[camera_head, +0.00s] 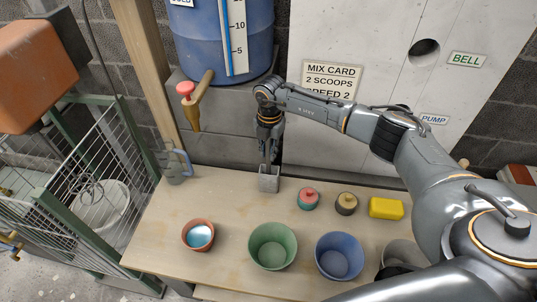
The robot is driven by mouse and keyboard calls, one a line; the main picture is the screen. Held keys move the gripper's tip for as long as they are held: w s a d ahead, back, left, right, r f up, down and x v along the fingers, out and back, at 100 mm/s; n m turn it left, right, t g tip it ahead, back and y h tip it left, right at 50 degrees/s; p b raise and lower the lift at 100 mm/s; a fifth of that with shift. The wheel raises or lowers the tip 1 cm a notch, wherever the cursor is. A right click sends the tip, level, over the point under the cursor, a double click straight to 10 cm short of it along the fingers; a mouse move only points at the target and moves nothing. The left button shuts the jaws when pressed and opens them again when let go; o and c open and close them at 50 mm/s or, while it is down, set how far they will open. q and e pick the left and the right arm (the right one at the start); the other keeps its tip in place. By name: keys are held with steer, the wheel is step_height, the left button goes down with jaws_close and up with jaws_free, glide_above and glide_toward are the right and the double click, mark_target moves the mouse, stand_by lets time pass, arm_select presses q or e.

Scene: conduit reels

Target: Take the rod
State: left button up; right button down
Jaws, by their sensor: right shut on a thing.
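My right gripper (270,160) points straight down at the back of the wooden bench, just above a small grey square holder (269,183). Its fingers are closed on a thin upright thing, which I take to be the rod. The fingers hide most of the rod, and I cannot tell how far it sits in the holder. My left gripper is not in view.
The bench (225,228) also carries a red bowl (198,235), a green bowl (272,246), a blue bowl (339,256), two small knobbed pots, a yellow block (386,208) and a blue-handled jug (175,165). A blue barrel (205,45) stands behind. A wire cage is left.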

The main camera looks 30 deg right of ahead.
step_height(320, 180, up, 17)
steer(key=shift+f+b, duration=0.1)
steer(key=shift+b, duration=0.6)
stand_by(0.7)
